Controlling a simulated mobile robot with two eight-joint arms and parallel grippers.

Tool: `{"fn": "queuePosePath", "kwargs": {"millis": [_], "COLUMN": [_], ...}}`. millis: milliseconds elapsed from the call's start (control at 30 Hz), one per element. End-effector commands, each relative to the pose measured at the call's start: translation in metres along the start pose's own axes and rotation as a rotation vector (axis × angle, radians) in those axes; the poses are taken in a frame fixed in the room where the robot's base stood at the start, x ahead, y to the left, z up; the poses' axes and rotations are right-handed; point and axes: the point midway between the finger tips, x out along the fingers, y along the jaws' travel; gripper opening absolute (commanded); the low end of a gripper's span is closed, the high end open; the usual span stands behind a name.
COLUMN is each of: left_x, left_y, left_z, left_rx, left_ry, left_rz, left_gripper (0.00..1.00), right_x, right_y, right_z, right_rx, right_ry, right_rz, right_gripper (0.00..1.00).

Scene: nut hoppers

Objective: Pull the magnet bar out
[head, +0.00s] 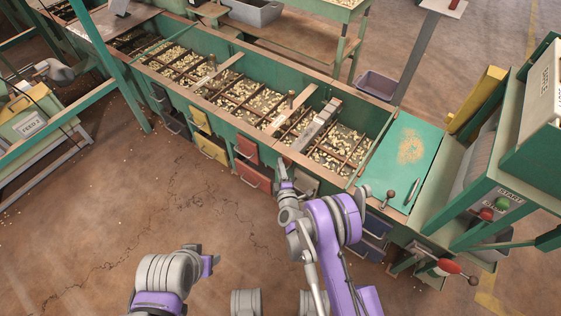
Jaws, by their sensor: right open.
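The likely magnet bar (318,124) is a grey metal bar lying slantwise across the right end of the long green hopper (240,125), over the nuts. My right gripper (284,170) is open at the hopper's front side, just below the bar's near end. I cannot tell whether it touches the bar, as its fingertips are small here. My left gripper (210,262) is low at the bottom left, above the floor and well away from the hopper; its jaws do not show clearly.
Red bins (256,175), yellow bins (211,147) and blue bins (375,228) hang on the hopper's front. A green worktop (400,150) with a knobbed lever (390,196) adjoins its right end. Green posts and a control stand (510,205) stand at right. The front-left floor is clear.

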Motion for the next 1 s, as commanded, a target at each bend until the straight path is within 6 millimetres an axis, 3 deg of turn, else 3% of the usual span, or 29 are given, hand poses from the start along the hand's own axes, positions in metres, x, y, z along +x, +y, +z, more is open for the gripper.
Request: {"fn": "queuePosePath", "kwargs": {"millis": [300, 533, 1000], "left_x": [0.0000, 0.0000, 0.0001], "left_y": [0.0000, 0.0000, 0.0000], "left_z": [0.0003, 0.0002, 0.0002], "left_rx": [0.000, 0.000, 0.000], "left_ry": [0.000, 0.000, 0.000], "left_rz": [0.000, 0.000, 0.000], "left_gripper": [0.50, 0.50, 0.50], "right_x": [-0.0001, -0.0001, -0.0001], "right_y": [-0.0002, -0.0003, -0.0018], "right_z": [-0.0003, -0.0002, -0.0002], "right_rx": [0.000, 0.000, 0.001], "right_ry": [0.000, 0.000, 0.002], "right_rz": [0.000, 0.000, -0.004], "right_gripper": [0.40, 0.00, 0.00]}}
